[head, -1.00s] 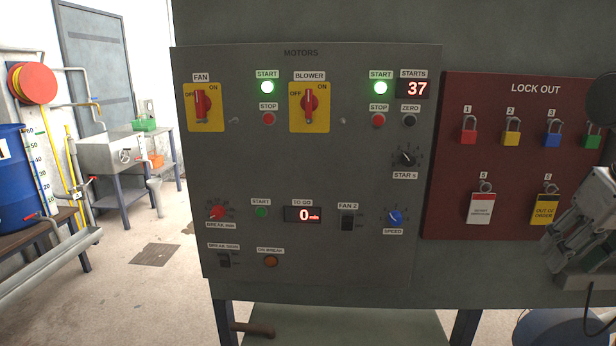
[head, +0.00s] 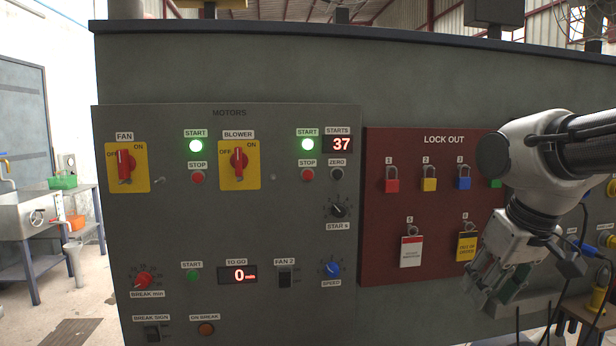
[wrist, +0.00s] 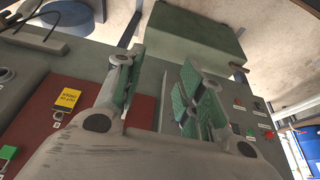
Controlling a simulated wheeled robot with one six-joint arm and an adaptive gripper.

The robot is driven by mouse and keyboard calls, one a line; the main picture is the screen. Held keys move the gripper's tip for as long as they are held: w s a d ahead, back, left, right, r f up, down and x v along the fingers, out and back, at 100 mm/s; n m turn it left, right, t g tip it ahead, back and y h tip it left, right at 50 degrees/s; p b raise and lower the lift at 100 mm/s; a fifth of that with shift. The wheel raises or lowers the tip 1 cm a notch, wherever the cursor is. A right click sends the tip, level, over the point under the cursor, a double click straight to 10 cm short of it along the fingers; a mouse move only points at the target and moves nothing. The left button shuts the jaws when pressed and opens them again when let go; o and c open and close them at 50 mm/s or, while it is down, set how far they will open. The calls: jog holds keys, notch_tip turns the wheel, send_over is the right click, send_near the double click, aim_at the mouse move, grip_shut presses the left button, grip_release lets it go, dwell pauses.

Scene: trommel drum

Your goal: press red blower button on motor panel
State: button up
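The motor panel (head: 255,240) is a grey plate on the left half of the head view. The blower's red and yellow switch (head: 239,160) has a lit green start button (head: 307,144) to its right. Below that start button is the round red blower stop button (head: 307,174). My gripper (head: 487,283) is at the right in the head view, in front of the lock out board and well right of the button. In the wrist view my gripper (wrist: 155,70) has its green-padded fingers spread, with nothing between them.
The dark red lock out board (head: 380,260) carries padlocks and tags right of the motor panel. The fan has its own red stop button (head: 197,178) further left. The space before the motor panel looks clear. A sink bench (head: 30,230) stands at the far left.

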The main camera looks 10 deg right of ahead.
grip_shut()
dwell(1.1)
